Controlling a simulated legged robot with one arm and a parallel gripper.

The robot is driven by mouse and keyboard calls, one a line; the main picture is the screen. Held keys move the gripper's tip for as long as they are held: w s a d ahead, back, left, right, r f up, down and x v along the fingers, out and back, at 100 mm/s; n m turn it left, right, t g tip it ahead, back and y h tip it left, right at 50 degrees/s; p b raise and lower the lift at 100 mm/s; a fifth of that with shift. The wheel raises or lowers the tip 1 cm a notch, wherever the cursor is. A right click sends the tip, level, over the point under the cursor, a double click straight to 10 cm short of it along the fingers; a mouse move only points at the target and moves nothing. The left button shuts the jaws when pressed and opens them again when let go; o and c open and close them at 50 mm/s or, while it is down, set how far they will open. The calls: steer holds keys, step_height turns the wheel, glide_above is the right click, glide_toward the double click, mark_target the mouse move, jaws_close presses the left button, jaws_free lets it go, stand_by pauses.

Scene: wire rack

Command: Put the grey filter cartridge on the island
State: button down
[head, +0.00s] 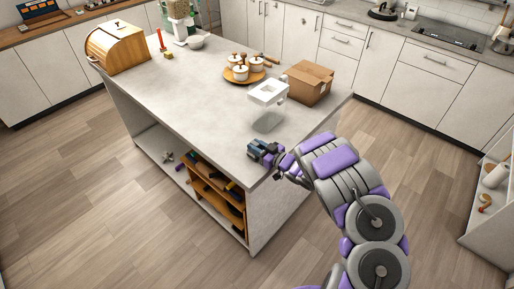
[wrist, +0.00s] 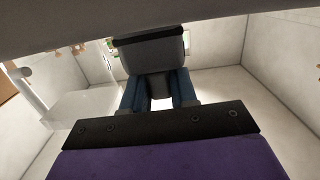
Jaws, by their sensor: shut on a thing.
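My gripper (head: 266,152) is over the near corner of the grey-topped island (head: 190,85). In the wrist view its blue fingers (wrist: 158,92) are shut on a grey piece with a dark band, which I take to be the grey filter cartridge (wrist: 150,50). In the head view the cartridge is small and hard to tell from the gripper. I cannot tell whether it touches the island top.
A white-topped, apparently clear container (head: 268,91) stands behind my gripper, beside a cardboard box (head: 310,83). A round wooden tray (head: 243,75) holds white pots. A wooden bread box (head: 117,47) stands far left. The island's middle is clear. Open shelves (head: 213,197) are below.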

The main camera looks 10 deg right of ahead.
steer(key=shift+a, duration=0.25)
steer(key=c, duration=1.2)
jaws_free()
steer(key=o, duration=0.3)
steer(key=shift+d, duration=0.4)
steer(key=shift+s+r, duration=0.1)
steer(key=p+v, duration=0.1)
steer(key=v, duration=1)
steer(key=shift+s+d+r, duration=0.1)
steer(key=shift+s+d, duration=0.15)
